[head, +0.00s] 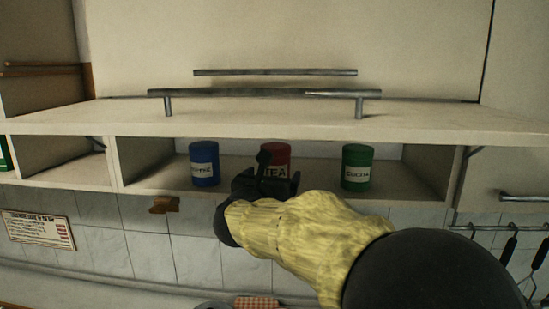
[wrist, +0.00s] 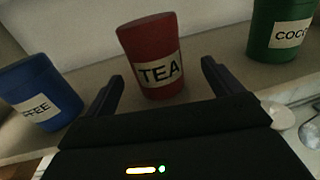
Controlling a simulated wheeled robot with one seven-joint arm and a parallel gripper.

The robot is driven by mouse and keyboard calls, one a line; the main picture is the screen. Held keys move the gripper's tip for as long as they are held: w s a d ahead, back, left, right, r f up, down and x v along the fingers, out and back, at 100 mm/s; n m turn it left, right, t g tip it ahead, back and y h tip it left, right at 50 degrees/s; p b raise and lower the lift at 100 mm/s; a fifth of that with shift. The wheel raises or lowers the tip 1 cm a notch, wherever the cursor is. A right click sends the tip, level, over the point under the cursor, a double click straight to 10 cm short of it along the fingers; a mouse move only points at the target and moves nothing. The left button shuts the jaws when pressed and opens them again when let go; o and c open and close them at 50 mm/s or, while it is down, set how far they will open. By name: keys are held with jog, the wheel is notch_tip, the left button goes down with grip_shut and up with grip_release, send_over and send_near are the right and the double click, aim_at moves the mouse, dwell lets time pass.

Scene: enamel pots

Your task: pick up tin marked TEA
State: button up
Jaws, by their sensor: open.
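The red tin marked TEA (head: 275,153) stands in the open shelf compartment, between a blue tin and a green tin. My gripper (head: 278,172) is in front of it in the head view and hides its lower part. In the wrist view the red tin (wrist: 155,62) is beyond and between the two open fingers (wrist: 162,88), with its TEA label facing me. The fingers are apart and nothing is held. I cannot tell whether the fingertips reach alongside the tin.
A blue tin marked COFFEE (head: 204,164) stands to the left and a green tin marked COCOA (head: 357,167) to the right. Utensils hang from a rail (head: 500,227) at the right.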

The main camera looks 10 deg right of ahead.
aim_at(271, 168)
dwell(0.3)
jog(key=shift+w+d+r+p, duration=0.15)
jog(key=shift+w+r+p, duration=0.15)
jog(key=shift+w+p, duration=0.25)
jog(key=p+x, duration=0.3)
jog(key=shift+w+r, duration=0.2)
jog(key=shift+r, duration=0.1)
jog(key=shift+w+d+f, duration=0.1)
jog(key=shift+w+f, duration=0.1)
jog(key=shift+w, duration=0.2)
jog(key=shift+s, duration=0.1)
jog(key=shift+c, duration=0.3)
jog(key=c, duration=1.1)
